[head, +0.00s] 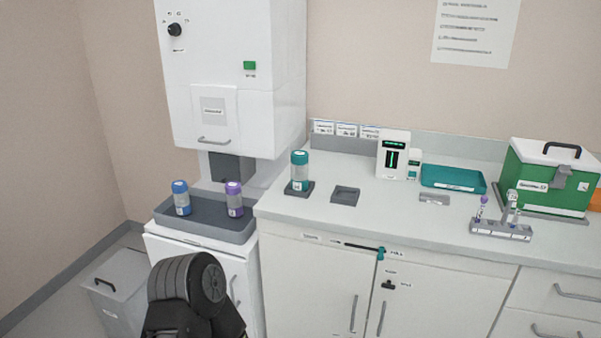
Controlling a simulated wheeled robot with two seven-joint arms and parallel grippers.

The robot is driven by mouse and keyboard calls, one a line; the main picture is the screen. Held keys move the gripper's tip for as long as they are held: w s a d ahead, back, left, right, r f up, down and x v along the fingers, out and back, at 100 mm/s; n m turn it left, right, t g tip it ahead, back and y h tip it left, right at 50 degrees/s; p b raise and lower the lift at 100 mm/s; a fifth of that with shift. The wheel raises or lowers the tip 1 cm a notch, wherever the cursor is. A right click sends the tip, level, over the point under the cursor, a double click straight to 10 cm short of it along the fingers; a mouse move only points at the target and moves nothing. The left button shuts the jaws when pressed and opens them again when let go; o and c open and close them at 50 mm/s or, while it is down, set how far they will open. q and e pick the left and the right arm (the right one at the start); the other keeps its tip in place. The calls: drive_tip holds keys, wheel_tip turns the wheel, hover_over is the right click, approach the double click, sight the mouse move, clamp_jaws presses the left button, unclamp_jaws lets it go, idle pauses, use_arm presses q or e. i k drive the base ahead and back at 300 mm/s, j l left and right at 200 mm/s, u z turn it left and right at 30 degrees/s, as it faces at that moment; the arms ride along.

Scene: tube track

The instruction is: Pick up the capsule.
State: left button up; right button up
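Three capsules with clear bodies show in the head view. A blue-capped capsule (181,198) and a purple-capped capsule (234,199) stand upright in the grey tray (196,228) below the white wall cabinet. A teal-capped capsule (300,172) stands upright on a dark square base (299,190) on the counter. The frame does not show which one the task names. A black ribbed part of my own arm rises at the bottom left, in front of the lower cabinet. No fingertips of either gripper are in view.
An empty grey holder (345,196) sits right of the teal-capped capsule. Behind it are a white device (393,156) and a teal tray (453,178). A tube rack (501,230) and green box (548,178) stand at right. The front middle counter (400,226) is clear.

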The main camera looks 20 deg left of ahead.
sight(302, 186)
drive_tip(key=i+j+z, duration=0.15)
drive_tip(key=j, duration=0.2)
drive_tip(key=i+j+z, duration=0.15)
drive_tip(key=j, duration=0.25)
drive_tip(key=i+j+z, duration=0.2)
drive_tip(key=j, duration=0.15)
drive_tip(key=j+z, duration=0.15)
drive_tip(key=j, duration=0.25)
